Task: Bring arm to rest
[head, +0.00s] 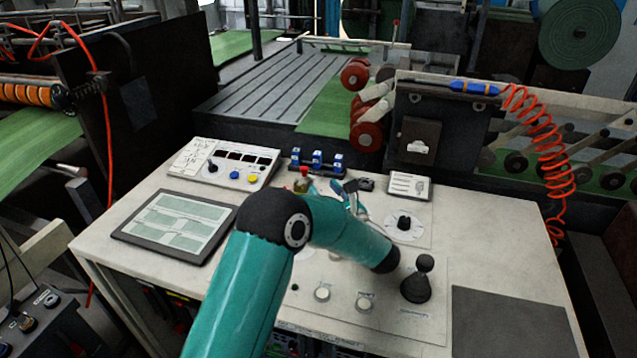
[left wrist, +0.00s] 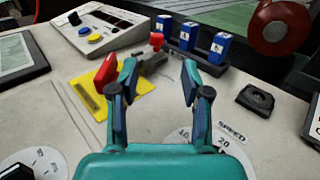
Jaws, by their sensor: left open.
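My left arm is teal with black joints and reaches over the pale control desk (head: 510,225) in the head view. My left gripper (head: 350,190) is partly hidden behind the arm there, near the middle of the desk. In the left wrist view, my left gripper (left wrist: 158,82) has its two fingers apart with nothing between them. A red lever (left wrist: 107,72) on a yellow plate (left wrist: 92,98) is beside the left finger; I cannot tell whether they touch. A dial scale marked SPEED (left wrist: 230,132) is partly hidden by the gripper. My right gripper is not in view.
Three blue blocks (head: 317,160) stand behind the gripper. A button box (head: 222,162), a tablet-like panel (head: 175,225), a black joystick (head: 417,280) and a rotary knob (head: 404,222) surround the arm. A coiled orange hose (head: 555,165) hangs at the right.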

